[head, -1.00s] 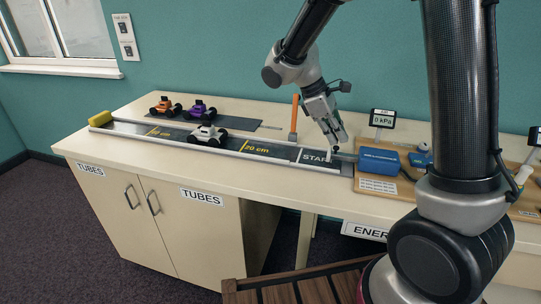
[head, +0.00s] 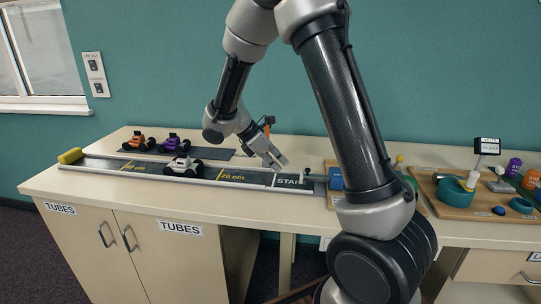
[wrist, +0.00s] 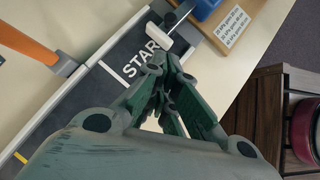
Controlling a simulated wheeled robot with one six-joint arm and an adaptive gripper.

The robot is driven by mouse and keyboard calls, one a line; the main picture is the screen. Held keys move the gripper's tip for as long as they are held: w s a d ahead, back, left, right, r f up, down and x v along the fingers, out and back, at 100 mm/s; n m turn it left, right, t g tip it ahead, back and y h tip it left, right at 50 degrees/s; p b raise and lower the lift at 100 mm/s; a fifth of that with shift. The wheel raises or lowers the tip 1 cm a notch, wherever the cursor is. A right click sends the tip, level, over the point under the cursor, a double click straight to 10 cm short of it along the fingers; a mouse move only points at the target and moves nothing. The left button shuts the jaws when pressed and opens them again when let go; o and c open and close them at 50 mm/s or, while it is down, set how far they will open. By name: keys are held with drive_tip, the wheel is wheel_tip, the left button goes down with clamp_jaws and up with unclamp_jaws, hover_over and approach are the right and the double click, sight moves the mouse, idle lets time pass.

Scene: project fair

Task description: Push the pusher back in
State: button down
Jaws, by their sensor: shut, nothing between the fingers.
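The pusher shows in the wrist view as a pale block (wrist: 164,29) on a dark rod beside the START mark (wrist: 140,58). In the head view the pusher (head: 308,174) sticks out from the blue launcher box (head: 336,179) over the START end of the track. My gripper (head: 280,164) is shut and empty above the START area, to the left of the pusher. In the wrist view its fingertips (wrist: 158,78) point toward the START end and look apart from the pusher. My arm hides part of the blue box in the head view.
A white toy car (head: 183,167) stands on the track (head: 130,165), with orange (head: 139,142) and purple (head: 174,143) cars behind. A yellow bumper (head: 70,156) closes the far end. An orange post (wrist: 27,42) rises beside the track. A wooden stool (wrist: 270,105) stands below the bench.

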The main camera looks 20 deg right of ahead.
sight(302, 175)
drive_tip(key=x, duration=0.3)
drive_tip(key=shift+s+d+f, duration=0.1)
drive_tip(key=shift+d+f, duration=0.15)
drive_tip(key=shift+f, duration=0.05)
drive_tip(key=d, duration=0.2)
drive_tip(key=shift+s+d+f, duration=0.15)
drive_tip(key=shift+d+f, duration=0.05)
drive_tip(key=shift+d, duration=0.05)
drive_tip(key=shift+d+f, duration=0.1)
drive_tip(key=shift+d, duration=0.45)
